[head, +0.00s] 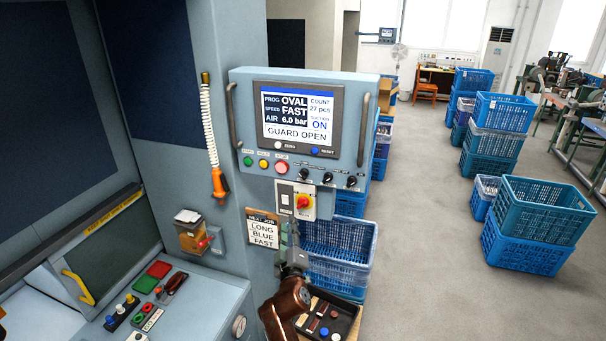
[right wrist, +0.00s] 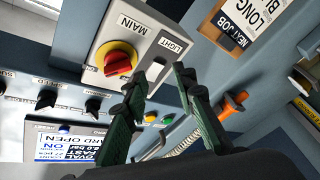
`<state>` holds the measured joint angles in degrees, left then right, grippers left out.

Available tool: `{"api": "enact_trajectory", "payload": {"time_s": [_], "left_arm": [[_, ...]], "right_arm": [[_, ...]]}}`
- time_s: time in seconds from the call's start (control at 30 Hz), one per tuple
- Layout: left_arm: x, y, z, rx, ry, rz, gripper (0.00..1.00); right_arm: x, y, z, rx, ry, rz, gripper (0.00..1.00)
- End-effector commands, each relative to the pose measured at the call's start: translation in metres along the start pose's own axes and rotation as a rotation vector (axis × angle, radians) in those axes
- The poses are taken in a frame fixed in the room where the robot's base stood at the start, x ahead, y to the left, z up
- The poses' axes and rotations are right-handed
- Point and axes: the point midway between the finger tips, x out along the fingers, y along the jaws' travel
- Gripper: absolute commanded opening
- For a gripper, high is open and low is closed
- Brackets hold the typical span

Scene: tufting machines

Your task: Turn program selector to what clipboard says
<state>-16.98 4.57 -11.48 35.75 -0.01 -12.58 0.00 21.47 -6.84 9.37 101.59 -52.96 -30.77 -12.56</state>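The blue-grey control box (head: 235,110) has a screen (head: 297,117) reading PROG OVAL, SPEED FAST, GUARD OPEN. Below it are three black selector knobs; the leftmost (head: 303,174) also shows in the right wrist view (right wrist: 93,104), next to the SPEED knob (right wrist: 45,98). I cannot read the leftmost knob's label. The clipboard (head: 263,232) reads NEXT JOB, LONG, BLUE, FAST; it shows partly in the right wrist view (right wrist: 245,20). My right gripper (head: 290,238) is below the box, beside the clipboard. Its fingers (right wrist: 160,88) are open and empty, apart from the knobs. My left gripper is out of view.
A red-and-yellow MAIN switch (head: 304,202) sits on a plate under the box, close to my right gripper. An orange-handled tool (head: 218,183) hangs on a coiled cord at left. Blue crates (head: 340,265) stand behind my right arm.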

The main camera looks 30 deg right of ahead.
Motion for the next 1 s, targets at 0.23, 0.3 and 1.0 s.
{"api": "enact_trajectory", "payload": {"time_s": [0.23, 0.3, 1.0], "left_arm": [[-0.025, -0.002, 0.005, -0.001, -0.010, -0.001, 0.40], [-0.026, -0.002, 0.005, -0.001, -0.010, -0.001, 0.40], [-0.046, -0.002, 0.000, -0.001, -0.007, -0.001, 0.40]], "right_arm": [[-0.014, 0.120, -0.056, 0.006, 0.014, 0.185, 0.25], [-0.014, 0.130, -0.059, 0.004, 0.012, 0.200, 0.25], [0.060, 0.145, -0.060, 0.004, 0.014, 0.202, 0.25]]}}
